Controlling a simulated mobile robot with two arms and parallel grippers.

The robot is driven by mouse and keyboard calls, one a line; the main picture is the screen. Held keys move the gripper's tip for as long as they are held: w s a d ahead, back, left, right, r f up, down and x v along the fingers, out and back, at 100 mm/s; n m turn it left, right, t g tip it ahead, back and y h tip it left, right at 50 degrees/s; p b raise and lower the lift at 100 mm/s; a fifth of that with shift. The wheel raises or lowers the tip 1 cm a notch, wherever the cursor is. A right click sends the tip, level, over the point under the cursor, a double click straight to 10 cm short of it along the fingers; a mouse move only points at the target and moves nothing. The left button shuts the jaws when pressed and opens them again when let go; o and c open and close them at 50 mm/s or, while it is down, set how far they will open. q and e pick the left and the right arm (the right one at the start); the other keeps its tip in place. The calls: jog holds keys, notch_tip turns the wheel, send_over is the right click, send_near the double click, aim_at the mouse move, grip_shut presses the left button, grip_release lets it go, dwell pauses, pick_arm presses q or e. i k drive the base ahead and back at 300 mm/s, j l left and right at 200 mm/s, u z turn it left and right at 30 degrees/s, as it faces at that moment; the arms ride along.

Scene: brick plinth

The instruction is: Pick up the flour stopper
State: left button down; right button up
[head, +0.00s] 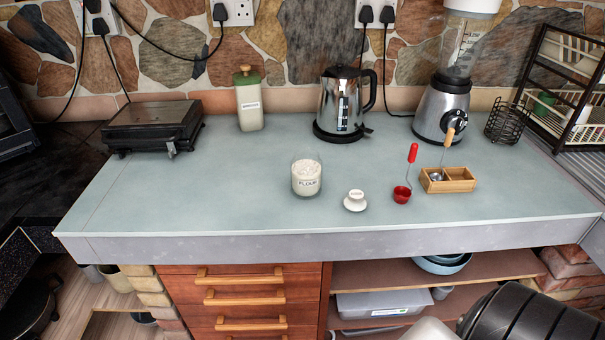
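The flour stopper (356,200) is a small white lid with a round labelled knob on a wider base. It sits upright on the pale blue-grey counter (230,190), near its front edge. The glass flour jar (306,176) stands just left of it, holding white flour, with its top uncovered. The stopper and the jar are apart. Neither of my grippers shows in the head view, so whether they are open or shut is hidden.
A red scoop (402,194) and a wooden box (447,180) lie right of the stopper. A kettle (342,104), blender (446,105), green-lidded canister (249,100) and grill (153,126) stand behind. The counter's left front is clear. Drawers and a shelf (500,266) are below.

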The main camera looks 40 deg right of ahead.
aim_at(355, 200)
jog(key=z, duration=1.5)
jog(key=j, duration=0.2)
